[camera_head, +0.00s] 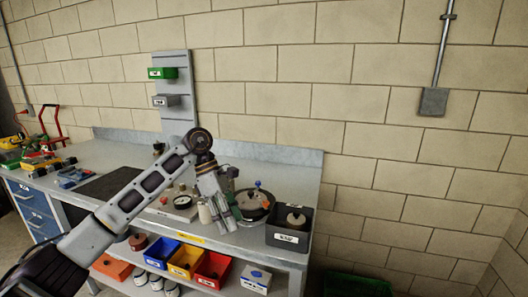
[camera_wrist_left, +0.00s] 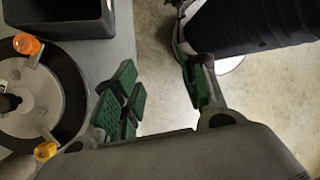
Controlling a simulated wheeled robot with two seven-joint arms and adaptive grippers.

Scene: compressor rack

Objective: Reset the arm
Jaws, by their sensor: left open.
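My left arm reaches in from the left across the workbench. My left gripper (camera_head: 224,212) points down above the bench's front right part, beside the round pot (camera_head: 256,203). In the left wrist view the green-padded fingers of this gripper (camera_wrist_left: 160,88) stand apart with nothing between them. Bare floor shows beyond the gap. The pot with orange knobs (camera_wrist_left: 40,95) lies to the left of the fingers there. My right gripper is not in view.
A dark grey bin (camera_head: 289,238) stands at the bench's right end. Blue (camera_head: 161,251), yellow (camera_head: 186,262) and red (camera_head: 212,270) bins sit on the shelf below. A grey panel (camera_head: 173,95) with green and grey bins rises behind.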

